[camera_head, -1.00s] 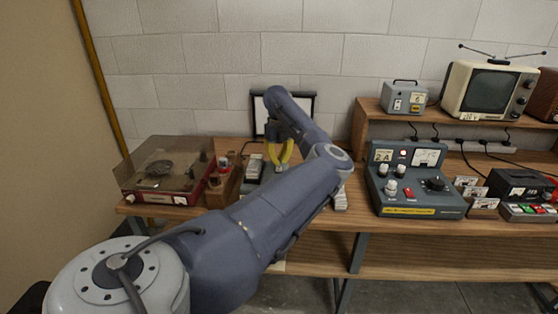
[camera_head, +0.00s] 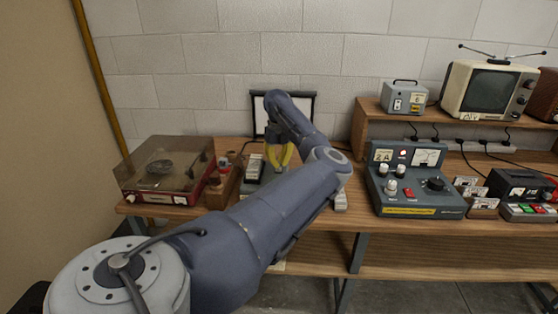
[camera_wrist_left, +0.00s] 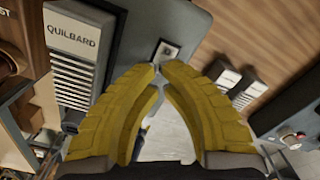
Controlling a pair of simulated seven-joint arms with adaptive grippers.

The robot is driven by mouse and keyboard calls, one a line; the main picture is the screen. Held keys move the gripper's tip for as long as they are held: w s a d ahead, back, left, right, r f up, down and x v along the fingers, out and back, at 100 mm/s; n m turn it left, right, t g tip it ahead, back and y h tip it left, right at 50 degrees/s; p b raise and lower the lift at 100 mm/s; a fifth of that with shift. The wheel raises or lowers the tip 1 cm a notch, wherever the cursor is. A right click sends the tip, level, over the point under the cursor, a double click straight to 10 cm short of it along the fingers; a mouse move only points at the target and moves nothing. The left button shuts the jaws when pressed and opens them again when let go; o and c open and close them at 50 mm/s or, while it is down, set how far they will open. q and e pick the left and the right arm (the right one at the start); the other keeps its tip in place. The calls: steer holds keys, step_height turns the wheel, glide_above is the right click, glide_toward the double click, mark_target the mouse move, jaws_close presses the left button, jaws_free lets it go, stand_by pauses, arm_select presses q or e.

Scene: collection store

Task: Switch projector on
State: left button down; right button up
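The projector appears to be the dark grey device behind my left arm. A slatted part (camera_head: 254,168) of it shows there, and most of the rest is hidden. In the left wrist view its grey body (camera_wrist_left: 188,24) lies below the fingers, with a slatted block (camera_wrist_left: 72,60) marked QUILBARD at the left. A small dark-framed square (camera_wrist_left: 167,52), perhaps a switch, sits just beyond the fingertips. My left gripper (camera_head: 280,161) has yellow fingers whose tips (camera_wrist_left: 159,67) nearly meet, with nothing between them. It hovers over the device; contact cannot be told. My right gripper is out of view.
A white screen (camera_head: 260,112) stands behind, by the wall. A record player (camera_head: 167,170) and a wooden block (camera_head: 223,187) with small items are at the left. A grey control box (camera_head: 412,205) stands right, with a television (camera_head: 487,90) on a shelf. The bench front (camera_head: 460,230) is clear.

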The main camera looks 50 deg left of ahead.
mark_target(279, 170)
arm_select(q)
steer(key=shift+f, duration=1.4)
stand_by(0.9)
steer(key=shift+r, duration=3.5)
